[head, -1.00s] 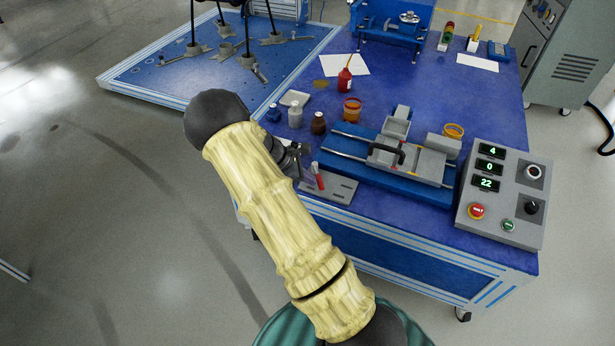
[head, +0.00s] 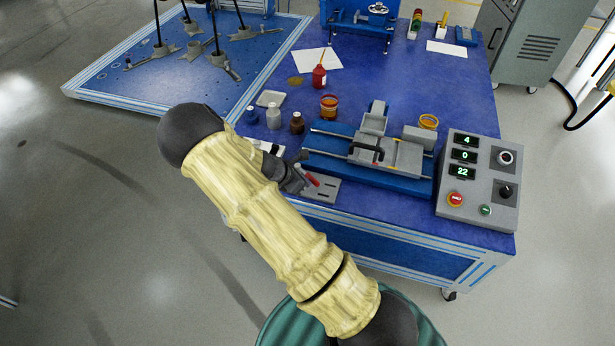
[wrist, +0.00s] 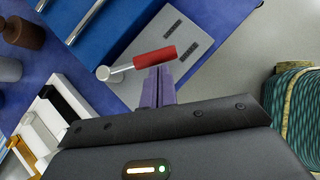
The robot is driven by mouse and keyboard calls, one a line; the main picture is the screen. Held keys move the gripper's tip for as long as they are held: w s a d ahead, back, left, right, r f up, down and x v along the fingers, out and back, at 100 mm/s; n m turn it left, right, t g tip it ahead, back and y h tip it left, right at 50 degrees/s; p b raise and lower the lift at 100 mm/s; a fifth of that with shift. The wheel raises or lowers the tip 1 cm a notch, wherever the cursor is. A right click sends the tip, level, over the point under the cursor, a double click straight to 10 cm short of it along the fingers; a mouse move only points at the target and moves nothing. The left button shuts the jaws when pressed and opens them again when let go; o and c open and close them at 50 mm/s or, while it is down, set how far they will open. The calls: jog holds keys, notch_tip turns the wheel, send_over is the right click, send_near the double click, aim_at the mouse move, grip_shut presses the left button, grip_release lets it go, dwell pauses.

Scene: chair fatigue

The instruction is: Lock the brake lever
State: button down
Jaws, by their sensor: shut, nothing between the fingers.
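The brake lever has a red handle (wrist: 155,57) on a short metal arm with a round grey pivot. It stands on a grey slotted plate (wrist: 179,35) at the table's front left corner. In the head view the red handle (head: 312,180) shows just right of my gripper (head: 299,184). In the wrist view my gripper (wrist: 158,72) is shut and empty, its purple fingertips close beside the handle's lower side. I cannot tell whether they touch it. My arm covers part of the plate's left side in the head view.
A blue rail fixture (head: 400,183) with a grey carriage lies right of the plate. A control box (head: 478,180) stands at the right. Floor in front of the table is clear.

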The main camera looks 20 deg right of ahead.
aim_at(315, 179)
jog(key=shift+d+r+p, duration=0.2)
jog(key=shift+d+p, duration=0.7)
jog(key=shift+d, duration=0.15)
jog(key=shift+w+d+f+p, duration=0.1)
jog(key=shift+w+d+p, duration=0.1)
jog(key=shift+d+p, duration=0.35)
jog(key=shift+w+d+f+p, duration=0.1)
jog(key=shift+w+d+p, duration=0.05)
jog(key=shift+d+p, duration=0.4)
jog(key=shift+d, duration=0.25)
jog(key=shift+r, duration=0.1)
jog(key=shift+s+a+r, duration=0.1)
jog(key=shift+s+a, duration=0.15)
jog(key=shift+a, duration=0.2)
jog(key=s+a, duration=0.1)
jog(key=s+a+p, duration=0.1)
jog(key=shift+s+a+r, duration=0.2)
jog(key=shift+s+r, duration=0.1)
jog(key=shift+r, duration=0.1)
jog(key=s+a+r+p, duration=0.2)
jog(key=s+a+r, duration=0.1)
jog(key=s+r, duration=0.2)
notch_tip(315, 179, up, 2)
jog(key=shift+a+r, duration=0.15)
jog(key=shift+a, duration=0.05)
